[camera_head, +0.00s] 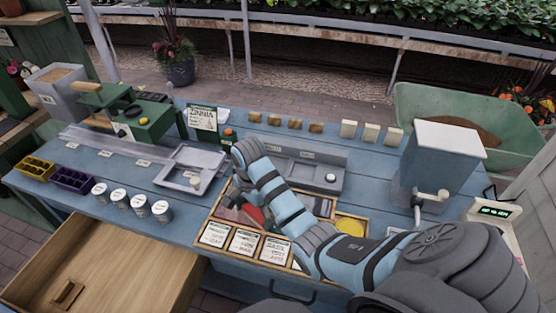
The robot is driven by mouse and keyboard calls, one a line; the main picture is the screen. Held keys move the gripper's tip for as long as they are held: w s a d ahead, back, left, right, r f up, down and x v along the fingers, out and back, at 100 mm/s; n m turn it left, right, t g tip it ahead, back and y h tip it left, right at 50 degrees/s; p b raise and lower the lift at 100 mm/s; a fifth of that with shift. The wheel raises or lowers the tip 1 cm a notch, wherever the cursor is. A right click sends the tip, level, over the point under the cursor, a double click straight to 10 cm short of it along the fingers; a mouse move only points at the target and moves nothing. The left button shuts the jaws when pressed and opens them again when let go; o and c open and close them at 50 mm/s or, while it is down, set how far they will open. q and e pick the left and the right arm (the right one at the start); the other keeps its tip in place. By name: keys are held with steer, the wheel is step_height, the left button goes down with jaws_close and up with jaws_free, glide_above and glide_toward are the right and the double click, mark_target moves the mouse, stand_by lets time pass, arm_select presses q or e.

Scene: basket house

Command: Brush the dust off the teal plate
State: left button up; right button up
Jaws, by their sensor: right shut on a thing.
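My right arm reaches in from the lower right across the workbench. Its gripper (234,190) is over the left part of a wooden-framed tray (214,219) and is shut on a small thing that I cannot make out. A red patch (252,214) shows in the tray beside the gripper, and a yellow round piece (350,225) shows at its right end. I cannot pick out a teal plate; my arm hides much of the tray. No brush is clearly visible. My left gripper is not in view.
A grey tray (188,168) lies left of the gripper, with several white-lidded jars (139,204) further left. A grey hopper (442,160) stands at right. Small blocks (348,129) line the back edge. A wooden drawer (100,265) is open at front left.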

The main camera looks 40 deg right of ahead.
steer(key=r+n+p, duration=0.1)
steer(key=n, duration=0.1)
steer(key=s+d+n, duration=0.1)
steer(key=n, duration=0.1)
steer(key=d+r+n+p, duration=0.1)
steer(key=n, duration=0.2)
steer(key=shift+s+r+p, duration=0.3)
steer(key=shift+s+r, duration=0.05)
steer(key=shift+s, duration=0.05)
steer(key=s+d+r+n+p, duration=0.15)
steer(key=d+n+p, duration=0.4)
steer(key=n, duration=1.05)
steer(key=f+b, duration=0.1)
steer(key=f, duration=0.1)
steer(key=f+b, duration=0.1)
steer(key=f, duration=0.1)
steer(key=a+f+b, duration=0.1)
steer(key=f, duration=0.1)
steer(key=shift+w+f, duration=0.2)
steer(key=shift+w, duration=0.05)
steer(key=shift+f, duration=0.1)
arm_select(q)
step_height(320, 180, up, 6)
arm_select(e)
steer(key=shift+s, duration=0.1)
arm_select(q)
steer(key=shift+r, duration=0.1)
